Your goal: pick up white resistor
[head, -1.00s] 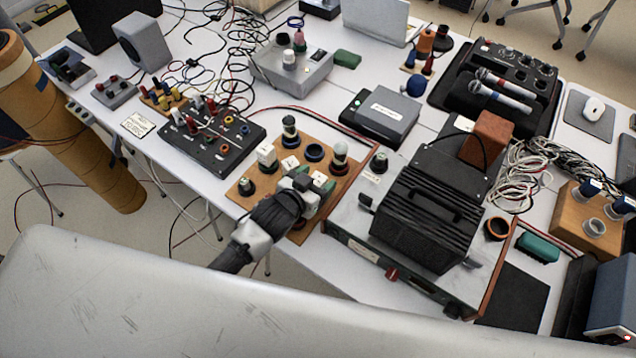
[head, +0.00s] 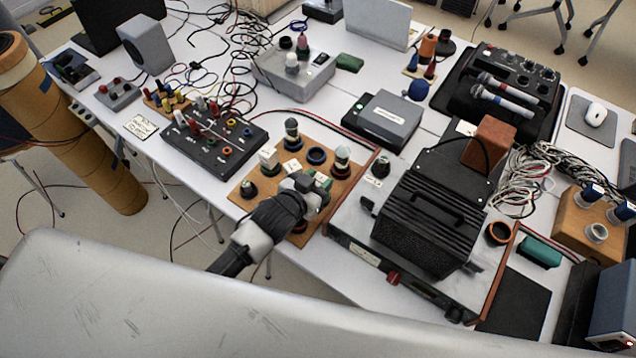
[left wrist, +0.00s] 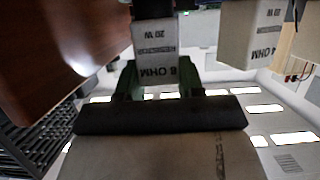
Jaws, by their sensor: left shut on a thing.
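My left gripper (head: 312,192) comes in over the front part of the wooden board (head: 240,199) in the head view. In the left wrist view its green fingers (left wrist: 160,82) are shut on a white resistor (left wrist: 158,45), a block marked 8 OHM 20 W that appears upside down. In the head view the gripper mostly hides this block. A second white resistor (left wrist: 252,38), marked 4 OHM, is beside it and apart from the fingers. My right gripper is not in view.
Jar-like parts (head: 291,131) and dark rings (head: 317,156) sit on the board around the gripper. A large black finned device (head: 430,215) stands close on the right. A black terminal box (head: 212,140) with coloured posts is at left. Loose cables lie behind.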

